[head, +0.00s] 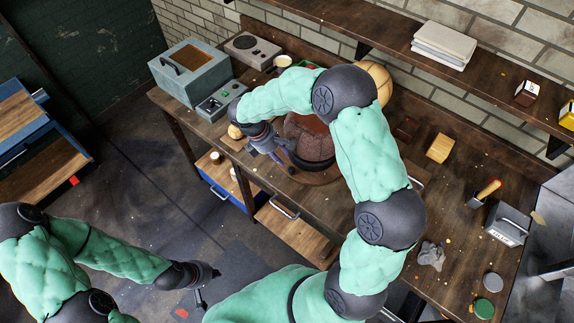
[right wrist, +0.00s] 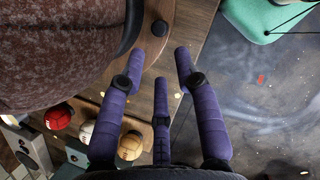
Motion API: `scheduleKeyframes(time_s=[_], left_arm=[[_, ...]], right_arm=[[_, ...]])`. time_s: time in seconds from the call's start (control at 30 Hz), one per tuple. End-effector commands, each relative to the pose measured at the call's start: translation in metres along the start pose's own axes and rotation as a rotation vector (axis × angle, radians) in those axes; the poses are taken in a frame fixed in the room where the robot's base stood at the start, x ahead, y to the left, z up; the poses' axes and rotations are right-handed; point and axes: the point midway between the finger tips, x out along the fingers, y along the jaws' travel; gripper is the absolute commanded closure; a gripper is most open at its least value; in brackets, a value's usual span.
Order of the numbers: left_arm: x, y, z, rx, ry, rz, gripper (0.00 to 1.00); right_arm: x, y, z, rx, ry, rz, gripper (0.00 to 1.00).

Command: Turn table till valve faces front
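A large brown leather ball (head: 308,138) sits in a dark ring on a round wooden turntable (head: 318,178) on the workbench. The ball fills the upper left of the right wrist view (right wrist: 60,45), with the turntable's edge (right wrist: 128,25) beside it. I cannot make out a valve on the ball.
Small balls, red (right wrist: 58,117), white (right wrist: 90,128) and tan (right wrist: 130,146), lie near the right gripper. A grey box (head: 190,75) and a control unit (head: 220,102) stand at the bench's left. A yellow block (head: 440,148) lies right of my right arm. A shelf (head: 400,40) runs above.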

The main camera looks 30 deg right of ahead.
Motion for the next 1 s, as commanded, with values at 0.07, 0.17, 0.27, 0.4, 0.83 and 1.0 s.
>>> scheduleKeyframes(time_s=[0.07,0.17,0.27,0.4,0.83,1.0], left_arm=[[0.002,-0.001,0.000,0.000,0.000,0.000,1.00],[0.004,-0.002,0.000,0.000,0.000,0.000,1.00],[0.006,-0.002,0.000,0.000,0.000,0.000,1.00],[0.008,-0.003,-0.001,0.000,0.000,0.000,1.00],[0.009,-0.003,-0.001,0.000,0.001,0.000,1.00],[0.009,-0.003,-0.001,0.000,0.001,0.000,1.00]], right_arm=[[0.015,-0.001,0.000,-0.001,-0.002,-0.004,0.67],[0.034,-0.001,0.000,0.001,-0.001,-0.004,0.67],[0.052,-0.001,0.000,0.001,0.000,-0.005,0.67],[0.072,-0.001,0.000,0.002,0.001,-0.004,0.67],[0.091,-0.001,-0.001,0.001,0.002,-0.001,0.67],[0.091,-0.001,-0.001,0.001,0.002,-0.001,0.81]])
